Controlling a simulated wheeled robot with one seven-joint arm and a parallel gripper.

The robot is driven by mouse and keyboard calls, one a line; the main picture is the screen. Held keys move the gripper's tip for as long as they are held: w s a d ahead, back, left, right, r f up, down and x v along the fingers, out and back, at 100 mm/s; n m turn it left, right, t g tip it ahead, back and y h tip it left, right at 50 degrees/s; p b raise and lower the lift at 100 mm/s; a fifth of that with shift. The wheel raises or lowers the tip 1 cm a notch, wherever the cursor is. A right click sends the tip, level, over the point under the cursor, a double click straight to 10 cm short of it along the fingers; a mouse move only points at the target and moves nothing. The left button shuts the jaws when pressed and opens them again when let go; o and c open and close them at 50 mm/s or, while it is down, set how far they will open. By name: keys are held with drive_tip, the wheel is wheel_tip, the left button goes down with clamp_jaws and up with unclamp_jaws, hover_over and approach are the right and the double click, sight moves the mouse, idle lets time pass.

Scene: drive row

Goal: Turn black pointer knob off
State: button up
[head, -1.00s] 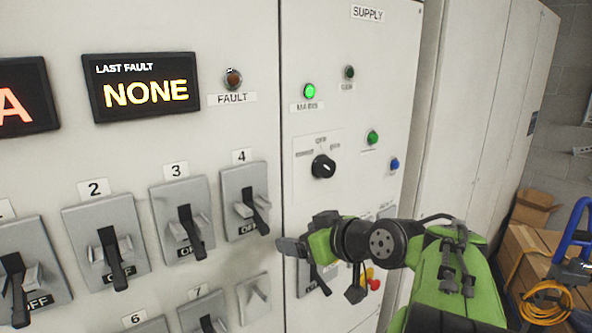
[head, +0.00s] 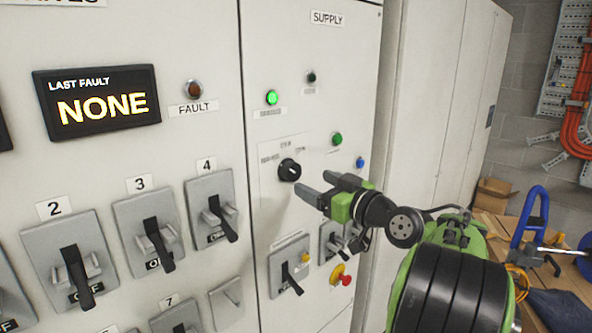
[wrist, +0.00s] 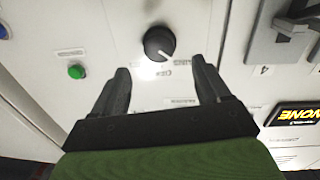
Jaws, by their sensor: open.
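The black pointer knob (head: 289,170) is on a pale plate of the panel under the SUPPLY label. In the wrist view the knob (wrist: 158,43) sits just beyond the fingertips, near the middle, and its white line points to the lower right there. The small labels around it are hard to read. My gripper (head: 314,186) is open and empty, to the right of and slightly below the knob in the head view. In the wrist view its two fingers (wrist: 160,66) stand apart on either side below the knob, not touching it.
A lit green lamp (head: 271,97) is above the knob; a green button (head: 337,139) and a blue one (head: 360,162) are to its right. Lever switch 4 (head: 212,210) is at left. A lower lever (head: 290,272) and a red knob (head: 341,280) are below.

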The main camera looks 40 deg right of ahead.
sight(295, 173)
drive_tip(key=w+p, duration=0.1)
drive_tip(key=w, duration=0.7)
drive_tip(key=shift+d, duration=0.2)
drive_tip(key=shift+s, duration=0.1)
drive_tip(key=c, duration=0.9)
drive_tip(key=shift+c, duration=0.2)
